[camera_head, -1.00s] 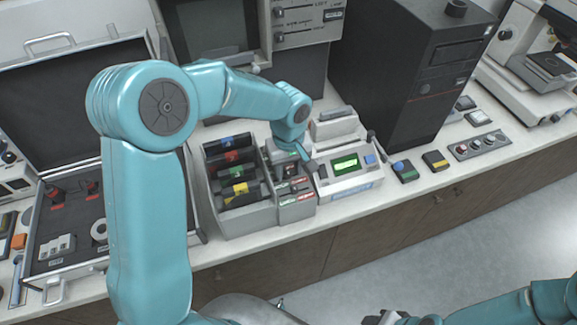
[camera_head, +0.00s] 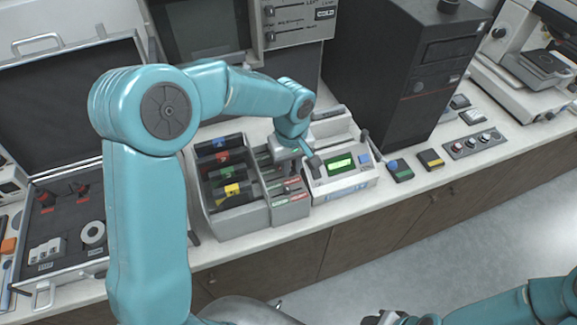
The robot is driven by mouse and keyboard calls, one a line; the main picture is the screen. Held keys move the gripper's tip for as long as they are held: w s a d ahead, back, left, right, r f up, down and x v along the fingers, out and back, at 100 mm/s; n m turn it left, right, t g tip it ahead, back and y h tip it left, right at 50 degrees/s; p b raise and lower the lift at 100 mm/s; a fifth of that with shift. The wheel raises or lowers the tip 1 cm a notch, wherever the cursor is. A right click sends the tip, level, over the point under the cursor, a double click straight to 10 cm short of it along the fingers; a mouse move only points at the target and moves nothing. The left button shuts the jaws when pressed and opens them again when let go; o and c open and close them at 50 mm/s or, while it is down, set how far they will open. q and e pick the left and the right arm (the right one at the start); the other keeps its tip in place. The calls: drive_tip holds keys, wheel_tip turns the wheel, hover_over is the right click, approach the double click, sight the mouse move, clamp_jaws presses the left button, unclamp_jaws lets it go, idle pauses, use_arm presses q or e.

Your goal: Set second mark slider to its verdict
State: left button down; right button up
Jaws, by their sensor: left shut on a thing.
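A grey slider panel (camera_head: 291,211) with red and green labels stands between the cartridge rack and the device with a lit green display. Dark slots and small knobs run over its sloped top. My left gripper (camera_head: 283,158) is over the upper part of this panel, shut on a slider knob. The knob and the fingertips are mostly hidden, so I cannot tell which row it is. My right gripper (camera_head: 384,318) shows only in part at the bottom edge; its fingers are not clear.
A rack (camera_head: 238,221) of dark cartridges with coloured labels is left of the panel. The display device (camera_head: 343,185) is close on the right. A black tower (camera_head: 412,85), small button boxes (camera_head: 400,170) and an open case (camera_head: 65,265) stand farther off.

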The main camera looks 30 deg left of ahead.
use_arm(q)
drive_tip(key=shift+s+a, duration=0.15)
drive_tip(key=c, duration=1.1)
unclamp_jaws()
drive_tip(key=shift+o, duration=0.2)
drive_tip(key=shift+r, duration=0.45)
wheel_tip(320, 180, up, 15)
drive_tip(key=shift+r+b, duration=0.15)
drive_tip(key=shift+b, duration=0.25)
drive_tip(key=shift+w, duration=0.2)
